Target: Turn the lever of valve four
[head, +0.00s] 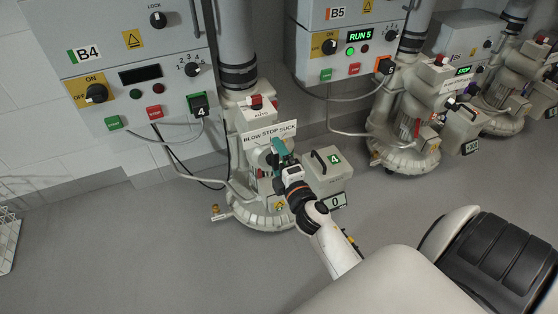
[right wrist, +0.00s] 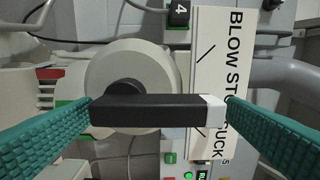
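The lever of valve four (right wrist: 145,110) is a black bar with a white tip, mounted on a round grey hub (right wrist: 150,68). In the right wrist view its white tip points right, towards the BLOW STOP SUCK plate (right wrist: 212,60), and covers part of the lettering. My right gripper (head: 278,150) is at the front of the machine marked 4, just below that plate. Its teal fingers are spread wide, near the two ends of the lever in the right wrist view. I cannot tell whether they touch it. In the head view the gripper hides the lever. My left gripper is not in view.
The B4 control box (head: 130,65) hangs on the wall above left. A grey box labelled 4 (head: 322,178) stands right of the gripper. The B5 machine (head: 405,120) stands further right, its box showing RUN 5.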

